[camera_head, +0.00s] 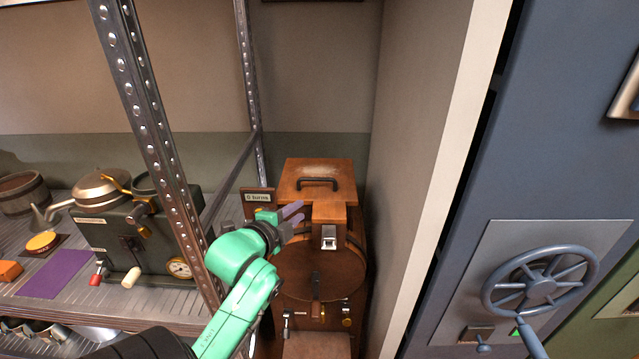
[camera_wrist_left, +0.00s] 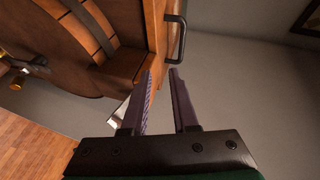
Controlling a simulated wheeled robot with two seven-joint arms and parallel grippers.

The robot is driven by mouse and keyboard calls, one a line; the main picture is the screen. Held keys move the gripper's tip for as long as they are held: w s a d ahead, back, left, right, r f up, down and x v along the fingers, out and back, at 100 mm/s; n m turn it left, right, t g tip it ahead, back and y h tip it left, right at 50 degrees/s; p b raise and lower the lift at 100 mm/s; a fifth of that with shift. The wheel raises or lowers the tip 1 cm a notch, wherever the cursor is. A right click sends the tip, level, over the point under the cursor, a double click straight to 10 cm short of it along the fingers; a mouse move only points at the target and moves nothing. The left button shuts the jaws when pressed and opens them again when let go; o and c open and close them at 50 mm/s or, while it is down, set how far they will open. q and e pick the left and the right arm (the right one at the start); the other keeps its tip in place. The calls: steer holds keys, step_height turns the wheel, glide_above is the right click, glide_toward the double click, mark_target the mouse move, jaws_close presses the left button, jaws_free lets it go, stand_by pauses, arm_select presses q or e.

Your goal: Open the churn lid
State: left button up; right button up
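The wooden churn (camera_head: 320,272) stands in the corner, with a boxy wooden lid (camera_head: 296,172) on top that looks closed. The lid has a dark bar handle (camera_head: 318,180), and a metal latch (camera_head: 328,238) sits on the front below it. My left gripper (camera_head: 301,212) is at the left front of the lid, below and nearer than the handle. In the left wrist view its two fingers (camera_wrist_left: 161,73) are apart with nothing between them. The handle (camera_wrist_left: 182,40) shows just beyond the fingertips. My right gripper is not in view.
A metal shelf post (camera_head: 160,130) stands left of my arm. The shelf behind it holds a dark green machine (camera_head: 125,235) with a gauge. A wall edge (camera_head: 440,180) closes off the churn's right side. A blue door with a handwheel (camera_head: 540,283) is further right.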

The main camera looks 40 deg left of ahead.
mark_target(317, 181)
arm_select(q)
steer(key=shift+m+t, duration=0.4)
steer(key=shift+m, duration=0.2)
steer(key=w+a+p, duration=0.1)
steer(key=w, duration=0.3)
steer(key=w+a+p, duration=0.1)
steer(key=w+a, duration=0.1)
steer(key=w, duration=0.2)
steer(key=w+a+p, duration=0.1)
steer(key=w, duration=0.4)
steer(key=shift+w+a+r, duration=0.1)
steer(key=shift+a+r, duration=0.15)
steer(key=shift+a, duration=0.1)
steer(key=shift+w+a+f+p, duration=0.1)
steer(key=shift+w+f+p, duration=0.05)
steer(key=shift+w+p, duration=0.2)
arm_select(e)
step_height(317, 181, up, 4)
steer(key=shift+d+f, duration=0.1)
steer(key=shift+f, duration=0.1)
arm_select(q)
jaws_close()
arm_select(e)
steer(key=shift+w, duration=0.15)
